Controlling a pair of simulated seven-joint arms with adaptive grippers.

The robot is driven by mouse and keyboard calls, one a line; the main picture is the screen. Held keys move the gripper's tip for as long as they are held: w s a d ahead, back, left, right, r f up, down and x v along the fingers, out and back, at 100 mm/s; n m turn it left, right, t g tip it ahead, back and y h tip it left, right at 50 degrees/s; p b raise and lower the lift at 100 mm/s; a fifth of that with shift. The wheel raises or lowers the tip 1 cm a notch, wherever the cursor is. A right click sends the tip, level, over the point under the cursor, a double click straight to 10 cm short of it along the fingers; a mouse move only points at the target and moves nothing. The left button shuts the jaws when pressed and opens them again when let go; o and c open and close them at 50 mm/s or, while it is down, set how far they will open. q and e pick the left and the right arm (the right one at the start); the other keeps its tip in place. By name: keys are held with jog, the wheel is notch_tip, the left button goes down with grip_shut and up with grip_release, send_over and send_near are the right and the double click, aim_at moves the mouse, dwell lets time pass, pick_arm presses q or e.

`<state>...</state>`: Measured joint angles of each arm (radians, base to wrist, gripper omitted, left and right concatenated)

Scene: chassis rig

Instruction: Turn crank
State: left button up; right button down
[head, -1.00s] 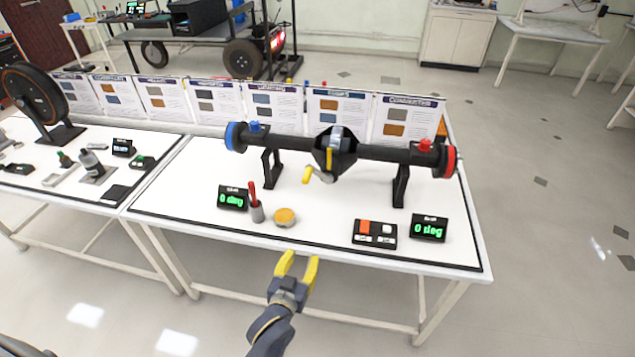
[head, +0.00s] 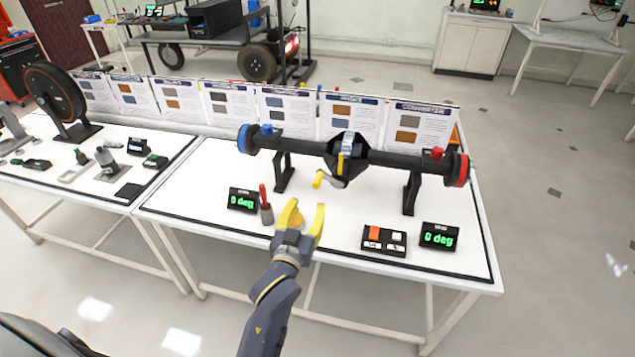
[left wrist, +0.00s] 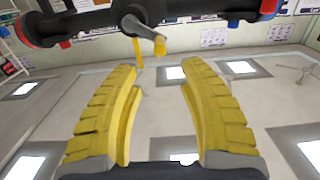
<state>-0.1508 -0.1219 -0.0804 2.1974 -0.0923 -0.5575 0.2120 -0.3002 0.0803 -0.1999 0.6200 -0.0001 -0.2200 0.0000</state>
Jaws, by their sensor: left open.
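The crank has a grey arm (head: 333,182) and a yellow handle (head: 319,179), and sits on the front of the central housing (head: 346,157) of a black axle. In the left wrist view the yellow handle (left wrist: 160,46) hangs ahead of the gap between my fingers. My left gripper (head: 306,208), with yellow fingers, is open and empty. It is over the front part of the table, below and in front of the handle, and apart from it. My right gripper is not in view.
The axle has a blue left end (head: 246,139) and a red right end (head: 461,169), on black stands. A red-handled tool (head: 265,205), a left display (head: 243,200), a button box (head: 384,240) and a right display (head: 439,236) stand on the white table (head: 340,262). Posters line the back.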

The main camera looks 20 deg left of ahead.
aim_at(316, 187)
pick_arm(q)
jog(key=w, duration=1.1)
jog(key=shift+w+a, duration=0.1)
jog(key=shift+a, duration=0.15)
grip_shut()
